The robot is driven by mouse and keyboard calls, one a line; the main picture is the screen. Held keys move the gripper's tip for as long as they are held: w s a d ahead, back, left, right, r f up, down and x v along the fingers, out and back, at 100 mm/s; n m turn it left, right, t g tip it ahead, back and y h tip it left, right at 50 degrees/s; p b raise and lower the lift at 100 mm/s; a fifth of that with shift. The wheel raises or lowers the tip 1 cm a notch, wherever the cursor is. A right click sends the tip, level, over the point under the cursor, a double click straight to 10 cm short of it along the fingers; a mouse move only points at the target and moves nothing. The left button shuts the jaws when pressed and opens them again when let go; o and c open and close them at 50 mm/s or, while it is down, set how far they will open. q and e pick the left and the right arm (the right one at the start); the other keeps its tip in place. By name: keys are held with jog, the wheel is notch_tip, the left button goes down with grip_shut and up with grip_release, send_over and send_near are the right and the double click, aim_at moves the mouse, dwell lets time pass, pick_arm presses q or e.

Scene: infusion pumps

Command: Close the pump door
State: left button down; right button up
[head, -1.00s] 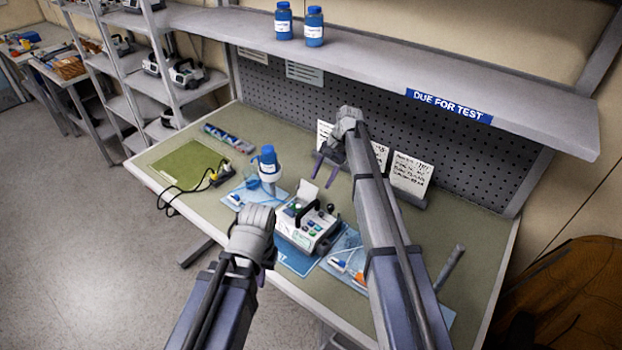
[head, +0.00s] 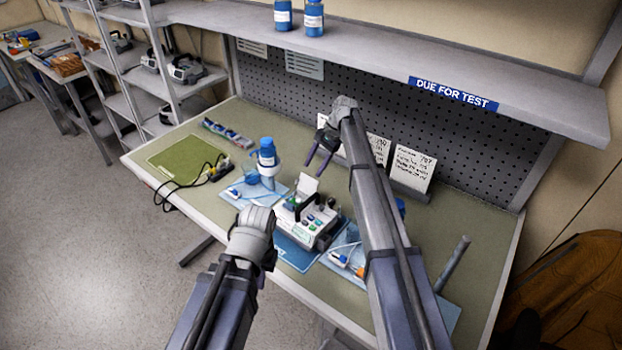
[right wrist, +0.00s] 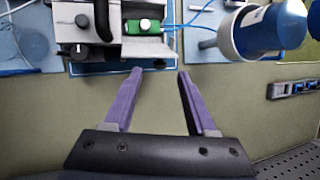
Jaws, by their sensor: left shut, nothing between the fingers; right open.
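The pump (head: 308,226) is a white and grey box with coloured buttons and a dark handle, on a blue mat in the middle of the bench. A pale flap (head: 308,187) stands up at its back left; it looks like the open door. In the right wrist view the pump (right wrist: 115,48) is at the top, with a green part facing the fingers. My right gripper (head: 314,168) is open and empty behind the pump, its fingers apart from it. My left gripper (head: 261,280) is shut and empty in front of the pump, its fingers mostly hidden by its wrist.
A blue-capped bottle (head: 267,152) stands in a holder left of the pump; it shows in the right wrist view (right wrist: 268,30). A power strip (head: 222,168) and green mat (head: 185,158) lie further left. Cards (head: 410,166) stand behind. A shelf (head: 400,62) overhangs the back.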

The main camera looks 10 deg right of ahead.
aim_at(309, 184)
jog(key=b+x, duration=0.2)
jog(key=x, duration=0.1)
jog(key=shift+f, duration=0.3)
grip_shut()
dwell(0.4)
